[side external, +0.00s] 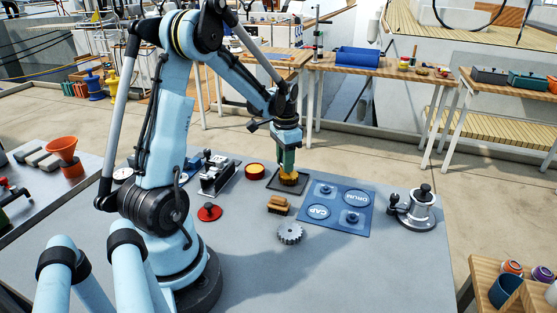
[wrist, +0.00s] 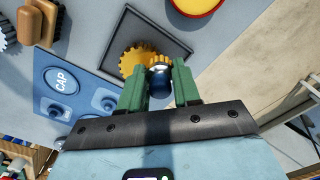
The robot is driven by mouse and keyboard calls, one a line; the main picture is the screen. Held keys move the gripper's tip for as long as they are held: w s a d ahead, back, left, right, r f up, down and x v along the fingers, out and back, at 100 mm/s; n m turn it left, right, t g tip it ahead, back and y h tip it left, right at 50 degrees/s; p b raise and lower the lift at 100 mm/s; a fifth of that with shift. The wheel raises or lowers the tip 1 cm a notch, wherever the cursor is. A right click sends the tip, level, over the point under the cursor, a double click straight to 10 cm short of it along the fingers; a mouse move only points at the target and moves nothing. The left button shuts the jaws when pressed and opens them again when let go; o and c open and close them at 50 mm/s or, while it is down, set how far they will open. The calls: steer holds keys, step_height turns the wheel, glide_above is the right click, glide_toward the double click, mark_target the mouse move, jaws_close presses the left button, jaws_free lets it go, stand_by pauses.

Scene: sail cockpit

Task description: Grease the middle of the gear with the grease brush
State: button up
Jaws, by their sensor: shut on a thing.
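My gripper (side external: 288,165) points down over a dark square tray (side external: 271,184). Its green fingers, also in the wrist view (wrist: 159,80), are shut on a dark blue handle with a pale collar and a yellow tip, seemingly the grease brush (wrist: 160,88). A golden toothed gear (wrist: 134,60) lies on the tray, partly hidden by the brush and fingers. The brush tip is over or against the gear's edge; I cannot tell if they touch. A second, grey gear (side external: 290,234) lies flat on the table nearer the camera.
A wooden brush (side external: 279,206) lies between the tray and grey gear. A blue CAP and DRUM board (side external: 337,222) is right of the tray, with a metal winch (side external: 421,208) beyond. A red-rimmed yellow dish (side external: 255,170) is left.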

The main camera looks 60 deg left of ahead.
mark_target(290, 177)
steer(key=shift+s+d, duration=0.15)
steer(key=shift+d, duration=2.65)
step_height(290, 177, up, 8)
steer(key=shift+a, duration=0.1)
steer(key=shift+a+f, duration=0.35)
steer(key=shift+f, duration=0.85)
steer(key=shift+a+f, duration=0.35)
steer(key=shift+f, duration=0.9)
steer(key=shift+a+f, duration=0.35)
steer(key=shift+f, duration=0.85)
steer(key=shift+a+f, duration=0.15)
steer(key=shift+f, duration=0.15)
steer(key=shift+a+f, duration=0.1)
steer(key=shift+a, duration=1.85)
steer(key=shift+c, duration=0.5)
steer(key=shift+d, duration=2.15)
step_height(290, 177, up, 8)
